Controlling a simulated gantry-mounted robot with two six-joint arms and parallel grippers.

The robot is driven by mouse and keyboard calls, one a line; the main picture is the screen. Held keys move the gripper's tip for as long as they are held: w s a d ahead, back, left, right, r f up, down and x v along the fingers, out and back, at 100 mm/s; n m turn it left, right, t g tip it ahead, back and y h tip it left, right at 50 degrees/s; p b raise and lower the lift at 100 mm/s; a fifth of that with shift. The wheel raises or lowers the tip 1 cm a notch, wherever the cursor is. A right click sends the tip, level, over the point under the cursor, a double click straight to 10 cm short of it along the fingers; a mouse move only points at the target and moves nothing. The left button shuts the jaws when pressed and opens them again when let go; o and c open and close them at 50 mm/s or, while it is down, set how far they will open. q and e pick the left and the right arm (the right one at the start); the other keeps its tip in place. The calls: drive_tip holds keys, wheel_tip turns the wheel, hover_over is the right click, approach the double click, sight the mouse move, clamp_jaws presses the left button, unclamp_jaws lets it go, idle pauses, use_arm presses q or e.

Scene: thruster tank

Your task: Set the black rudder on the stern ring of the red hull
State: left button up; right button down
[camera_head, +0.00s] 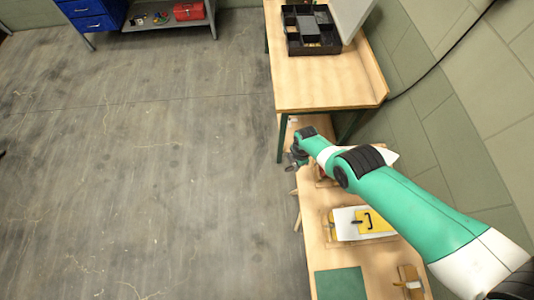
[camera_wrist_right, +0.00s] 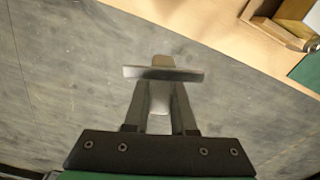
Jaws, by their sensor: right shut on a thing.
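My right gripper (camera_head: 293,163) is out past the left edge of the low wooden bench, over the floor. In the right wrist view its two fingers (camera_wrist_right: 161,82) are shut on a grey, flat bar-like piece (camera_wrist_right: 188,75). A small tan tab shows at the piece's far side. It looks dark grey, and I cannot tell for sure that it is the black rudder. My left gripper is not in view.
A yellow and white piece (camera_head: 372,221) lies in a wooden cradle on the low bench (camera_head: 314,240). A green mat (camera_head: 341,284) is in front. A taller table (camera_head: 318,88) behind holds a black compartment box (camera_head: 310,30). A red toolbox (camera_head: 189,11) stands far back.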

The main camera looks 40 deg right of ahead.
drive_tip(key=s+d+m+b, duration=0.1)
drive_tip(key=s+d+m, duration=0.2)
drive_tip(key=d, duration=0.7)
wheel_tip(320, 180, down, 6)
drive_tip(key=b, duration=0.5)
drive_tip(key=shift+w+a+r+b, duration=0.1)
drive_tip(key=shift+a+r+b, duration=0.05)
drive_tip(key=shift+r+b, duration=0.15)
drive_tip(key=shift+f+b, duration=1.45)
idle(2.0)
drive_tip(key=c, duration=0.7)
unclamp_jaws()
drive_tip(key=shift+o, duration=0.2)
drive_tip(key=shift+r, duration=0.1)
wheel_tip(320, 180, up, 8)
drive_tip(key=p, duration=0.8)
